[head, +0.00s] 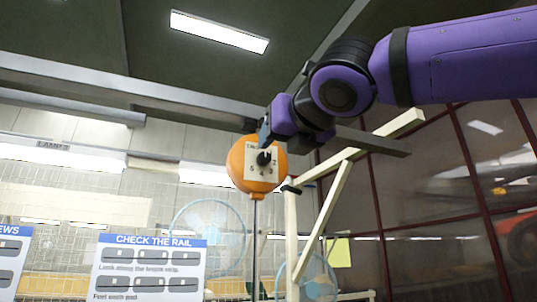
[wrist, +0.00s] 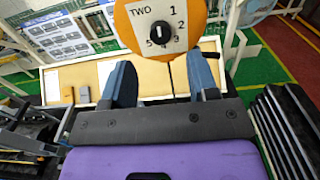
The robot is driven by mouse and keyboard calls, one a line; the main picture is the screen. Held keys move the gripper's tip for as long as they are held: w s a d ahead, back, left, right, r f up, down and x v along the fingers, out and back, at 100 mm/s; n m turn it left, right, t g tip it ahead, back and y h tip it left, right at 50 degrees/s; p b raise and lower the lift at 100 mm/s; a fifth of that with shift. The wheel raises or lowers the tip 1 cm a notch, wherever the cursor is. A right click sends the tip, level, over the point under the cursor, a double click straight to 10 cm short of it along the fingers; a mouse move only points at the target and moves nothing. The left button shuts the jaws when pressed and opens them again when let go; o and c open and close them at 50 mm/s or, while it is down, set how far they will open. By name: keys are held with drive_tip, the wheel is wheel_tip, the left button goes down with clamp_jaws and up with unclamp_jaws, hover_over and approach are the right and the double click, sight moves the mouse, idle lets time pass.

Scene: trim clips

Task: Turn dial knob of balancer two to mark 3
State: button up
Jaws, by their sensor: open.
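The balancer two (head: 238,160) is an orange round body hanging under a rail, with a cable running down from it. In the wrist view its white plate (wrist: 176,16) reads TWO with numbers around a black dial knob (wrist: 160,31). A pale line on the knob shows, but I cannot tell for sure which mark it points to. My gripper (wrist: 162,80) is open and empty, its two blue-grey fingers apart below the knob in the wrist view. In the head view my gripper (head: 266,134) is close to the balancer and partly covers its top right.
A pale wooden frame (head: 292,235) with a diagonal brace stands right of the balancer. A CHECK THE RAIL board (head: 150,268) is at lower left. A shallow tray (wrist: 70,80) lies below in the wrist view. Dark stacked strips (wrist: 285,120) are at right.

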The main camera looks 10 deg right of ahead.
sight(265, 156)
drive_tip(key=x, duration=0.6)
drive_tip(key=shift+w, duration=0.3)
drive_tip(key=shift+c, duration=0.5)
drive_tip(key=c, duration=0.8)
